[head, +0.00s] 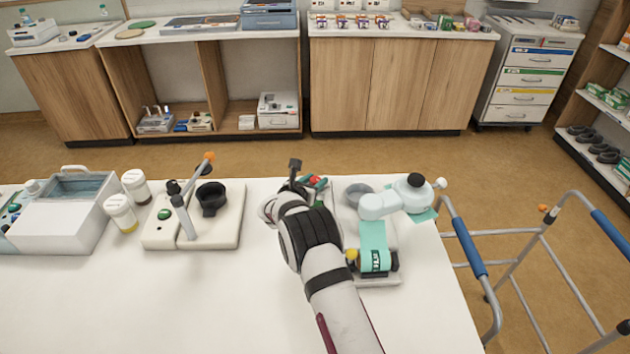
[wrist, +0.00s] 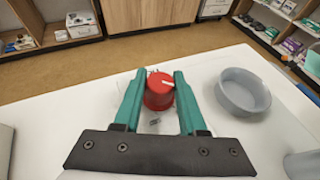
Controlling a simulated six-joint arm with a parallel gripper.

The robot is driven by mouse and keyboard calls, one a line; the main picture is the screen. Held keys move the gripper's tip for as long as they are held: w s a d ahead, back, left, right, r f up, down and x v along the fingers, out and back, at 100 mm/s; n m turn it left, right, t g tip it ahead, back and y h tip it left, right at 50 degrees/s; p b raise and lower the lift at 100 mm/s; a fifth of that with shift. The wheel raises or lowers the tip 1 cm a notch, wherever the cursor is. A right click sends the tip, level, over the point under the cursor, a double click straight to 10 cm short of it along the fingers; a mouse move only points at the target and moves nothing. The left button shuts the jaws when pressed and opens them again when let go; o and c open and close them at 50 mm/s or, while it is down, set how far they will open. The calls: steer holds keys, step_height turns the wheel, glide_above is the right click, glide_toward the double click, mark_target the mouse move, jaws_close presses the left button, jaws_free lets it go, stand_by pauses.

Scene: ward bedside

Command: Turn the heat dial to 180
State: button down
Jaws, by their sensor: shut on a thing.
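The heat dial is a red round knob (wrist: 158,97) with a short white line on its top, toward the right. It stands on a white surface with small dark marks close to it, too small to read. My gripper (wrist: 159,78) has its green fingers on either side of the dial and is shut on it. In the head view, my gripper (head: 317,184) is beyond the black and white wrist, which hides part of it. Only a bit of red dial (head: 316,180) shows there.
A grey bowl (wrist: 243,91) stands to the right of the dial. A white device with a teal strap (head: 373,245) is close right of my arm. A cream unit with a black cup (head: 211,197) and lever stands left, beside two bottles. The front of the white table (head: 200,310) is clear.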

steer(key=m+h, duration=0.1)
steer(key=m+g+h, duration=0.2)
steer(key=shift+w+r+m, duration=0.15)
steer(key=shift+w+m, duration=0.1)
steer(key=shift+m, duration=0.05)
steer(key=shift+s+g+h, duration=0.1)
steer(key=shift+g+h, duration=0.3)
steer(key=shift+s+a+m, duration=0.1)
steer(key=shift+s+m, duration=0.1)
steer(key=shift+m, duration=0.1)
steer(key=shift+c, duration=2.3)
jaws_free()
steer(key=v, duration=1.5)
steer(key=shift+a, duration=0.3)
steer(key=shift+s+r, duration=0.1)
